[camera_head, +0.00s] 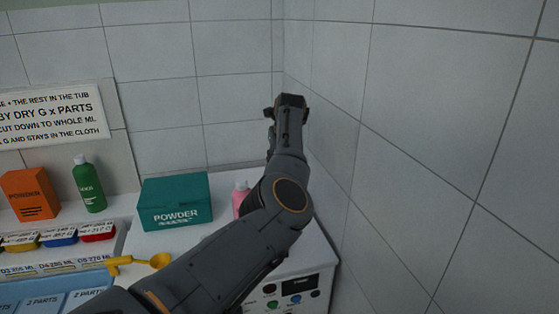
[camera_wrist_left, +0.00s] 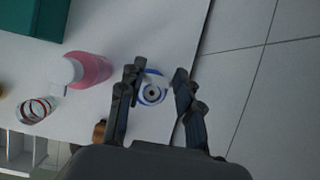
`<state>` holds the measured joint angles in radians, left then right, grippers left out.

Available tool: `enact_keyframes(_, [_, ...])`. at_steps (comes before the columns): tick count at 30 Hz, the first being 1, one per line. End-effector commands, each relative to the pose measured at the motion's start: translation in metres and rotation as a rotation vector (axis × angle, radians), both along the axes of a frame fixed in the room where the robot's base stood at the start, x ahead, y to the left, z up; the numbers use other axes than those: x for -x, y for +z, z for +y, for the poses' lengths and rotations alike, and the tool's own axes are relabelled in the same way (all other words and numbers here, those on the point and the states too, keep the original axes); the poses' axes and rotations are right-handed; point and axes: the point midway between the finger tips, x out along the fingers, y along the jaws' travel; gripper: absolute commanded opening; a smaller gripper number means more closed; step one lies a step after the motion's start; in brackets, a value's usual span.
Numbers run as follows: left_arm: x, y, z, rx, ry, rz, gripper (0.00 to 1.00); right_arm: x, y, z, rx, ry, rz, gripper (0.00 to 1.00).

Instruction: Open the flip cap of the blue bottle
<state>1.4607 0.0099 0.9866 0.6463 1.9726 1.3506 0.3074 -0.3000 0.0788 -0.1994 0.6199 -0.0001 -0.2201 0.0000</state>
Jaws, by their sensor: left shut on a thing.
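The blue bottle (camera_wrist_left: 152,93) shows from above in the left wrist view, as a round blue-and-white top with a dark centre. A pale part at its upper side lies between the fingertips. I cannot tell whether the flip cap is lifted. My left gripper (camera_wrist_left: 160,73) is shut on the bottle's top, one dark finger on each side. I cannot tell exactly which part it grips. In the head view my left gripper (camera_head: 277,115) is near the wall corner, and my arm hides the blue bottle. My right gripper is in neither view.
A pink bottle (camera_wrist_left: 90,70) with a white cap stands close left of the left fingers. A glass with red rings (camera_wrist_left: 35,110) is farther left. A teal powder box (camera_head: 175,200), green bottle (camera_head: 89,185) and yellow scoop (camera_head: 138,263) are left of my arm. The tiled wall (camera_head: 430,170) is close on the right.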

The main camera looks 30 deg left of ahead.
Motion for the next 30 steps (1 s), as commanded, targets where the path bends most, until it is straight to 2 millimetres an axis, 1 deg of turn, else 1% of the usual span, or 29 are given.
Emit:
enact_keyframes(1, [0.001,-0.003,-0.001,0.006,-0.002,0.009,0.03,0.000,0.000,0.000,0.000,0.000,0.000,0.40])
enact_keyframes(13, [0.001,-0.004,-0.001,0.008,0.000,0.012,0.03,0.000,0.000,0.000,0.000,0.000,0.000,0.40])
enact_keyframes(14, [0.001,-0.004,-0.001,0.008,0.000,0.012,0.38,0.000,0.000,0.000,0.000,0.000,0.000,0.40])
enact_keyframes(15, [0.001,-0.004,-0.001,0.009,-0.001,0.011,0.41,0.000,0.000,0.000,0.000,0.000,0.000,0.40])
enact_keyframes(25, [0.001,0.001,-0.001,0.005,0.000,0.006,0.41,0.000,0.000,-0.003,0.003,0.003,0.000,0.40])
enact_keyframes(28, [0.003,0.011,-0.005,0.005,0.001,0.004,0.41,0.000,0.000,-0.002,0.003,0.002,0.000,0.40])
enact_keyframes(30, [0.007,0.022,-0.010,0.005,0.000,0.003,0.41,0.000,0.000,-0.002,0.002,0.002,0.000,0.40])
